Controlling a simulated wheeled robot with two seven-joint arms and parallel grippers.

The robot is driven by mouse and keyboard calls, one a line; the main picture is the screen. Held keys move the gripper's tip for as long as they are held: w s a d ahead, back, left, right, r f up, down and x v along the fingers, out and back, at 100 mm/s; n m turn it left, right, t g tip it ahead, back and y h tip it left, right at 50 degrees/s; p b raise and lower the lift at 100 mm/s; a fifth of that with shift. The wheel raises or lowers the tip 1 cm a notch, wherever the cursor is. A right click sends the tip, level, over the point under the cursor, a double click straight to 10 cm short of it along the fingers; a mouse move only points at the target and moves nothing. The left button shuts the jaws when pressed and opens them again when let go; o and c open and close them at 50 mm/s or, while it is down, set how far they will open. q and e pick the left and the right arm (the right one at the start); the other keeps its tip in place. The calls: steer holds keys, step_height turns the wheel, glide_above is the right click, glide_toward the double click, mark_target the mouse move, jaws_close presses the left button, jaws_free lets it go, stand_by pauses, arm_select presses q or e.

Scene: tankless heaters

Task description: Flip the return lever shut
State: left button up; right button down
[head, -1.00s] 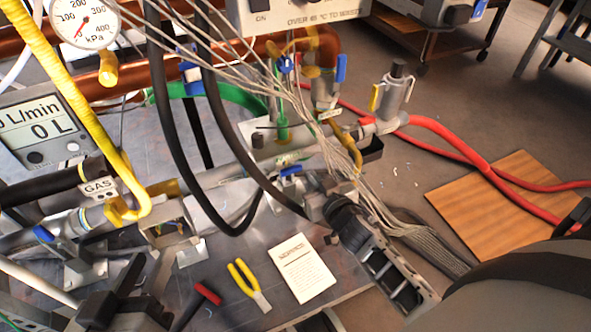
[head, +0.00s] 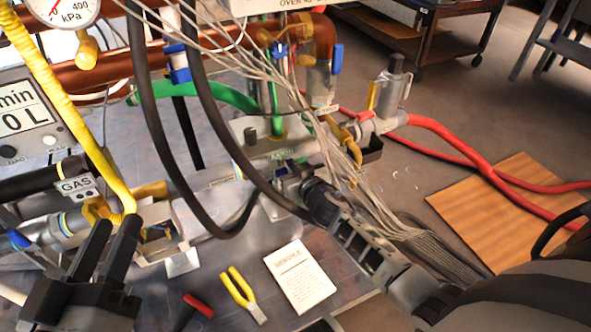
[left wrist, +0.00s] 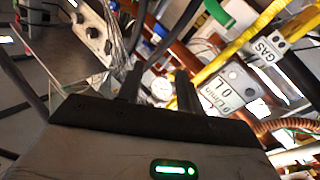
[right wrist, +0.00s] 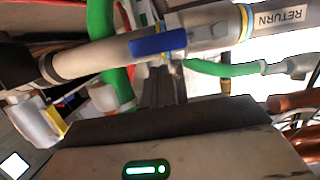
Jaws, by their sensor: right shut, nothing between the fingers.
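The return lever (right wrist: 158,44) is a blue handle on a metal pipe marked RETURN (right wrist: 283,18) in the right wrist view. It lies roughly along the pipe. My right gripper (right wrist: 163,78) is shut and empty, its fingertips just below the lever; I cannot tell whether they touch it. In the head view my right gripper reaches in from the right beside the lower pipe, its tips and the lever hidden by cables and the arm. My left gripper (head: 112,235) is open and empty in front of the gas pipe; its parted fingers also show in the left wrist view (left wrist: 160,88).
Black hoses (head: 205,75) and a bundle of pale wires (head: 345,165) hang across the pipework. A yellow gas hose (head: 75,110) runs down at left. A wooden board (head: 500,205) lies on the floor.

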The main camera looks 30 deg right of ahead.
steer(key=shift+f, duration=0.35)
stand_by(0.3)
steer(key=shift+d+f+m, duration=0.1)
steer(key=shift+f+m, duration=0.15)
steer(key=shift+m, duration=0.05)
